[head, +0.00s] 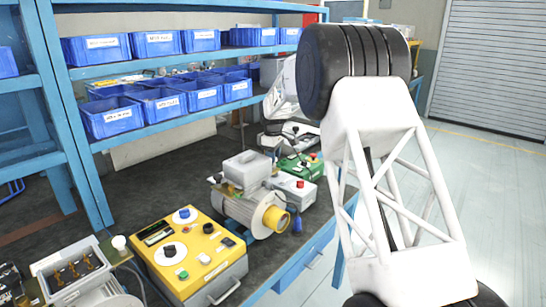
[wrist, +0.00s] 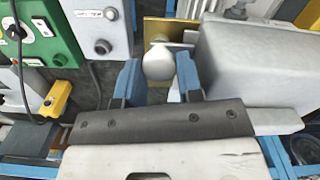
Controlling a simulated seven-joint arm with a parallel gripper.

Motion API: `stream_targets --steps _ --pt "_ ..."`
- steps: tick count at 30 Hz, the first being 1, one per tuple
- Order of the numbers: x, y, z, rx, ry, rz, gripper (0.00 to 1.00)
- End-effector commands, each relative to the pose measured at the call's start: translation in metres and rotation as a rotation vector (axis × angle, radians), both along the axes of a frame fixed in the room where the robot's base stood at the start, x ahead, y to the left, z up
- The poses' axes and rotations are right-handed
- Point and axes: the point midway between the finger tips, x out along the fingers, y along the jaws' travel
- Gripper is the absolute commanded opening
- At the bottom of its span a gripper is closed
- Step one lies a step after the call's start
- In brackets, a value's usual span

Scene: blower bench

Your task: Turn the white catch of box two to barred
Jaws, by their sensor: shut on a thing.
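The white catch (wrist: 159,63) is a rounded knob in front of a brass-coloured plate (wrist: 183,30) in the wrist view. A large grey box (wrist: 255,65) stands right beside it. My gripper (wrist: 158,80) has its two blue fingers on either side of the knob and is shut on it. The barred mark and any box number are not readable here. In the head view a grey box (head: 246,168) sits on top of a motor with a yellow end. A small white knob shows at its left side (head: 213,180). My gripper cannot be made out there.
A green control box (wrist: 45,35) and a grey box with a black knob (wrist: 100,25) stand left of the fingers. A yellow control box (head: 190,250) and an open box with a white knob (head: 118,242) are nearer on the bench. Blue bins (head: 110,115) line the shelves.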

Motion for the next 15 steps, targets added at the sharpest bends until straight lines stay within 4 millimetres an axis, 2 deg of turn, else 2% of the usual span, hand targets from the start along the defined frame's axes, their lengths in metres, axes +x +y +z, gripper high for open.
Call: stream_targets --steps 15 --pt "0.0001 0.0005 0.0001 0.001 -0.001 0.032 0.10"
